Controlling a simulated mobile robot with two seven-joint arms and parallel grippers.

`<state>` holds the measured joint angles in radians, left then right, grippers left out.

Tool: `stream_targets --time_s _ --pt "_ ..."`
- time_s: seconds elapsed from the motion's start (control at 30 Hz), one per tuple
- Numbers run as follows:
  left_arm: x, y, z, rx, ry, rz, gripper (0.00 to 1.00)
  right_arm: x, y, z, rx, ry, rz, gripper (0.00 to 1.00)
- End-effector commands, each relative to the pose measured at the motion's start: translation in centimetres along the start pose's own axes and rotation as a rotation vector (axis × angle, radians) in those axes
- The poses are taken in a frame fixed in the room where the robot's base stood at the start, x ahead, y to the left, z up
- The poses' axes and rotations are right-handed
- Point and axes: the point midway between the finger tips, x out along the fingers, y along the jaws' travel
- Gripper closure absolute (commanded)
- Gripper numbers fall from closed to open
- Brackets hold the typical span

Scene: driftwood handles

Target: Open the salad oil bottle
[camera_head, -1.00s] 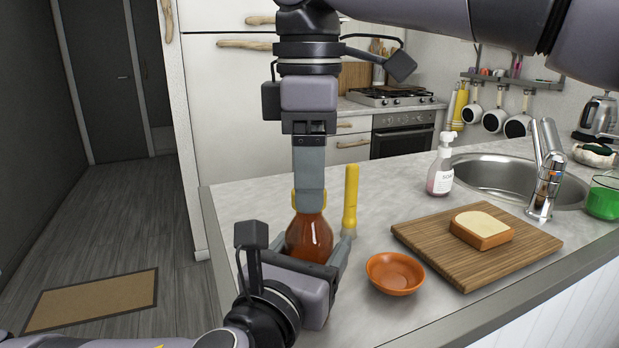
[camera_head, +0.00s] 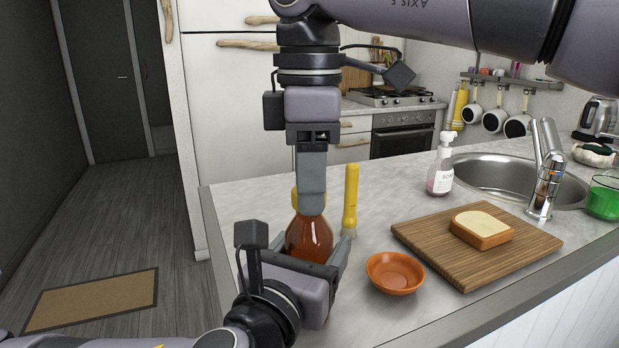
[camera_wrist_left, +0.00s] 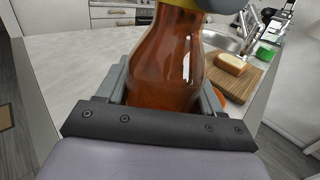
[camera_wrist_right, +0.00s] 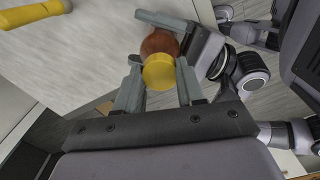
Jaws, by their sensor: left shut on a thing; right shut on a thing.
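The salad oil bottle (camera_head: 309,238), reddish brown and clear, stands upright at the counter's near left part. My left gripper (camera_wrist_left: 166,84) is shut on the bottle's body, with a finger on each side in the left wrist view. The bottle's yellow cap (camera_head: 296,199) is partly hidden behind my right gripper (camera_head: 311,206), which comes down from above. In the right wrist view, the round yellow cap (camera_wrist_right: 159,72) sits between the right fingers, on top of the bottle. I cannot tell whether the cap has loosened.
A yellow-handled utensil (camera_head: 350,200) stands just right of the bottle. An orange bowl (camera_head: 395,273) and a cutting board (camera_head: 470,265) with bread (camera_head: 481,230) lie to the right. A soap bottle (camera_head: 441,168) stands by the sink (camera_head: 505,175).

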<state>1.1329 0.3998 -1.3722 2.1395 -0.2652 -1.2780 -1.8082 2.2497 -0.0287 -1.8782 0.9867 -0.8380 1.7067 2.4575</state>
Motion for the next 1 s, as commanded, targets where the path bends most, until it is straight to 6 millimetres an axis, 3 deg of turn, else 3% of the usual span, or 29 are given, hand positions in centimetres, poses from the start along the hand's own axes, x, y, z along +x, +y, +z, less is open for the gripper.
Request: stream_targets --time_s 1.0 --pt "-0.01 -0.04 -0.11 0.001 0.003 -0.001 0.89 -0.11 -0.01 -0.16 -1.693 0.005 0.001 0.98"
